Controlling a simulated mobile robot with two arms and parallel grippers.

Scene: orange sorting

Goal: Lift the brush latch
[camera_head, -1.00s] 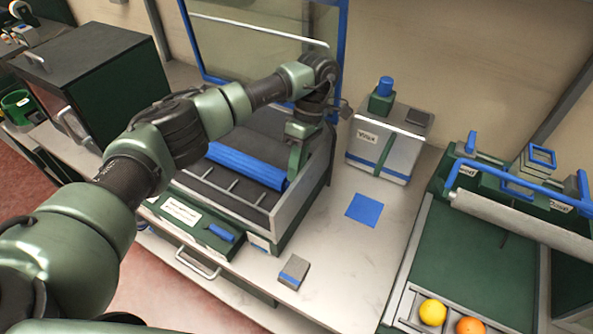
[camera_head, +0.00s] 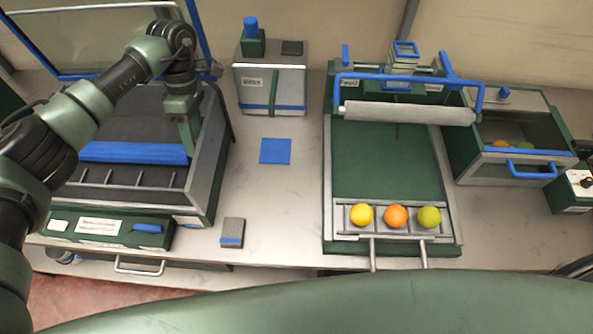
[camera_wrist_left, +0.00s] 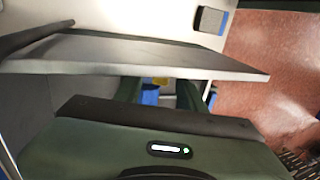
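No part that I can surely name as the brush latch shows. The washer-like box (camera_head: 215,150) at the left has a long blue bar (camera_head: 135,152) across its dark inside, and a small blue lever (camera_head: 148,228) on its green front panel. My left gripper (camera_head: 192,143) points down inside the box, close to the bar's right end and the right wall. In the left wrist view its two green fingers (camera_wrist_left: 163,93) stand apart, with a blue and a yellow patch showing between them. The grey wall crosses that view. Contact cannot be told. My right gripper is not in view.
A silver box with a blue cap (camera_head: 270,80) stands behind a blue square (camera_head: 275,151). A small grey block (camera_head: 232,232) lies near the front edge. A green tray station (camera_head: 380,165) holds three fruits (camera_head: 396,217). A glass-fronted bin (camera_head: 510,150) stands at the right.

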